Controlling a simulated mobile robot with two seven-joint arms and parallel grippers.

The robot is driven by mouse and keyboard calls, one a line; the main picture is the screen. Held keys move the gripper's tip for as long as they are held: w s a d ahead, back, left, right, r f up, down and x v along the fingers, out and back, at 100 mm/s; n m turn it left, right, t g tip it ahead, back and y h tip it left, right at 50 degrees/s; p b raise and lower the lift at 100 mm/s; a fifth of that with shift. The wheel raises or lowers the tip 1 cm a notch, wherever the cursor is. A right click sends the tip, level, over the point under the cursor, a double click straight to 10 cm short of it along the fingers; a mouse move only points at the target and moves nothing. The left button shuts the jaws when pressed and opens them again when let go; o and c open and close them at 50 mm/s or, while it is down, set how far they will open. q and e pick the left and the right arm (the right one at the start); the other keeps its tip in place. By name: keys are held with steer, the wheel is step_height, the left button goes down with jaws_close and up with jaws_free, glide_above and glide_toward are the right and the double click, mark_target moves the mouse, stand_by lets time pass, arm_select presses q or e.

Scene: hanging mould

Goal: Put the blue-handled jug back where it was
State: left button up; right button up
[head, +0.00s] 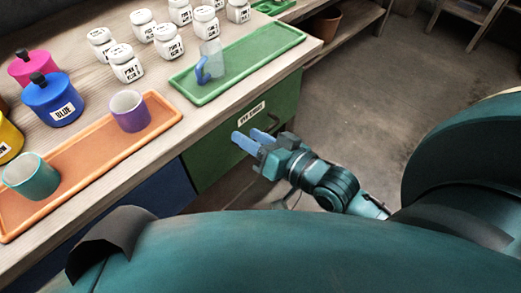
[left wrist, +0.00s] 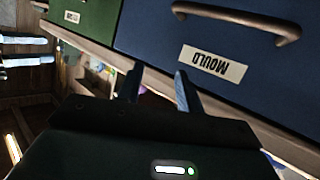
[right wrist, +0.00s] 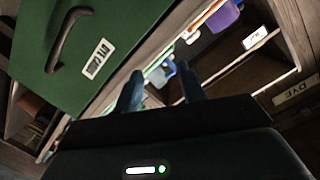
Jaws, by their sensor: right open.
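The blue-handled jug (head: 212,58) stands upright on the green tray (head: 252,62) in the head view. Its body is pale and see-through, and its blue handle faces the front left. My right gripper (head: 241,142) is open and empty, in front of the green drawer and below the counter's edge, well apart from the jug. Its two fingers also show apart in the right wrist view (right wrist: 158,85). My left gripper is outside the head view. In the left wrist view my left gripper (left wrist: 157,85) has its fingers apart with nothing between them.
An orange tray (head: 85,170) holds a purple cup (head: 130,112) and a teal cup (head: 30,177). Several white labelled jars (head: 127,64) stand behind the green tray. Coloured lidded pots, including a blue one (head: 52,100), stand at left. The green drawer (head: 225,140) has a dark handle.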

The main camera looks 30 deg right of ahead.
arm_select(q)
steer(key=shift+s, duration=0.1)
arm_select(e)
steer(key=s+a+f+n+g+h, duration=0.1)
steer(key=s+f+n, duration=0.3)
steer(key=s, duration=0.4)
steer(key=shift+s+a+f+g+h, duration=0.15)
steer(key=shift+a+f+g+h, duration=0.2)
steer(key=shift+f, duration=0.25)
arm_select(q)
steer(key=shift+f, duration=0.1)
step_height(320, 180, up, 4)
steer(key=g+y+p, duration=0.1)
steer(key=g+p, duration=0.2)
steer(key=p, duration=1.3)
steer(key=shift+m, duration=0.4)
arm_select(e)
step_height(320, 180, up, 4)
steer(key=n+g+h, duration=0.1)
steer(key=g, duration=0.2)
steer(key=shift+r, duration=0.1)
arm_select(q)
steer(key=shift+f, duration=0.1)
arm_select(e)
steer(key=shift+f, duration=0.25)
